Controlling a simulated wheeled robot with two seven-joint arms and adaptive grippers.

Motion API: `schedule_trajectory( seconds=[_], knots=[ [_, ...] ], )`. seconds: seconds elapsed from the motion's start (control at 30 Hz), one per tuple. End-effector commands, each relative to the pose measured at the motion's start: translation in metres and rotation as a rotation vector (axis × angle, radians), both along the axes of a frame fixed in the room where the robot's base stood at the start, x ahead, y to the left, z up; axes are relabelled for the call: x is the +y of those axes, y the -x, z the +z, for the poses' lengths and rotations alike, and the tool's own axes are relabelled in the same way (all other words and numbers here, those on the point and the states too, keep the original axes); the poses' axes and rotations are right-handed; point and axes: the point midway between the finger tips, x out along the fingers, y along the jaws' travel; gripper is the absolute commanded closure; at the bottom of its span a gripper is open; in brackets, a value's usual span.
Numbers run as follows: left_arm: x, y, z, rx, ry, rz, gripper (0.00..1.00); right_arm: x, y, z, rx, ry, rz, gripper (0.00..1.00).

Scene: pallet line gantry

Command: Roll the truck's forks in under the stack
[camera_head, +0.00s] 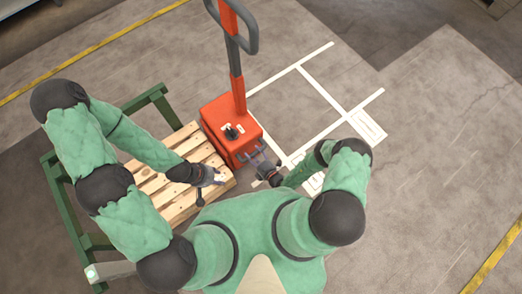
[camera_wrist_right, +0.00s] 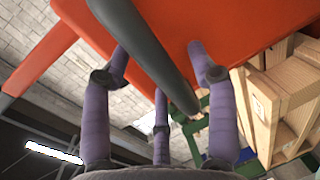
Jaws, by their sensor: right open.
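The orange pallet truck (camera_head: 230,128) stands with its body against or very near the wooden pallet stack (camera_head: 150,187); its upright handle (camera_head: 236,60) ends in a grey loop. Its forks are not visible. My right gripper (camera_head: 262,165) is at the near side of the truck body, by a small grey bar. In the right wrist view, the spread purple fingers of my right gripper (camera_wrist_right: 160,85) are on both sides of a dark bar (camera_wrist_right: 150,50) in front of the orange body (camera_wrist_right: 230,25). My left gripper (camera_head: 215,178) is over the stack's near right part; its finger opening is unclear.
A green frame (camera_head: 67,212) stands around the stack's far and left sides. White floor markings (camera_head: 322,92) lie right of the truck. Open floor (camera_head: 430,150) extends to the right, with a yellow line (camera_head: 492,257) at the edge.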

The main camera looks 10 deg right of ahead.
Motion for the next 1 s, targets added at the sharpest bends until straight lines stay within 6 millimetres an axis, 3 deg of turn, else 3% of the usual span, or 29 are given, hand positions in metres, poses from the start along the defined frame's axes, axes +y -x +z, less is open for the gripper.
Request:
schedule_trajectory(
  seconds=[0.6,1.0],
  knots=[
    [0.0,0.0,0.0,0.0,0.0,0.0,0.6,-0.033,0.08,0.018,0.003,-0.002,-0.004,0.41],
    [0.0,0.0,0.0,0.0,0.0,0.0,0.6,-0.04,0.101,0.023,0.002,-0.003,0.001,0.41]
  ],
)
